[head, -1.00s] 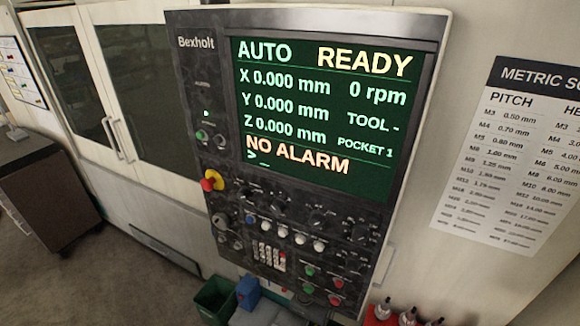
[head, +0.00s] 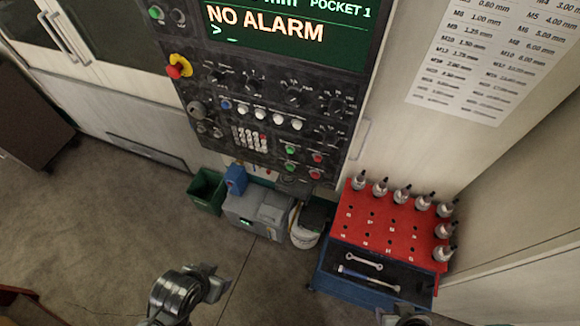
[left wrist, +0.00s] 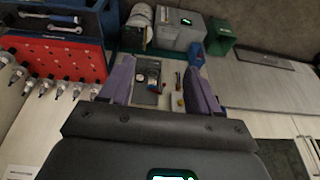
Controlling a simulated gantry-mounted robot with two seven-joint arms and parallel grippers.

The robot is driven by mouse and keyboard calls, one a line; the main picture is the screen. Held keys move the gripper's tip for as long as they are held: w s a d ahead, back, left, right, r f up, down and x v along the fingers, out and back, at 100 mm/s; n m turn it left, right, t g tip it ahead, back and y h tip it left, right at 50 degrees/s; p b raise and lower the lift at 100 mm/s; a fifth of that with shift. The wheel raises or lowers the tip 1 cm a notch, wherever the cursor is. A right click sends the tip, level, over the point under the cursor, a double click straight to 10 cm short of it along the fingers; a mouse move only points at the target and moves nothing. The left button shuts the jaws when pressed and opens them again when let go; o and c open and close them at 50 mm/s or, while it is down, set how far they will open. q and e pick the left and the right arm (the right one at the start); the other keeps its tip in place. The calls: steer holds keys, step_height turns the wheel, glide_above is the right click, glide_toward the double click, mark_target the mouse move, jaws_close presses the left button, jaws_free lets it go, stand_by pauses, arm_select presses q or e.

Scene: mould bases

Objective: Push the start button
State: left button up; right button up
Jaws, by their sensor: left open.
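The control panel (head: 215,95) fills the upper middle of the head view, its screen reading NO ALARM. Green buttons (head: 291,150) and red buttons (head: 317,158) sit at its lower right; their labels are too small to read, so I cannot tell which is start. My left gripper (head: 215,285) is at the bottom of the head view, well below and apart from the panel. In the left wrist view my left gripper (left wrist: 160,72) is open, its two fingers apart with nothing held. Part of my right arm shows at the bottom edge; its fingers cannot be made out.
A red and yellow emergency stop (head: 178,67) is on the panel's left. Below stand a green bin (head: 205,192), a grey box (head: 258,212) and a white bucket (head: 304,238). A red-topped tool cart (head: 395,228) stands at right.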

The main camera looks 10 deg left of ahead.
arm_select(q)
jaws_close()
stand_by(0.3)
stand_by(1.5)
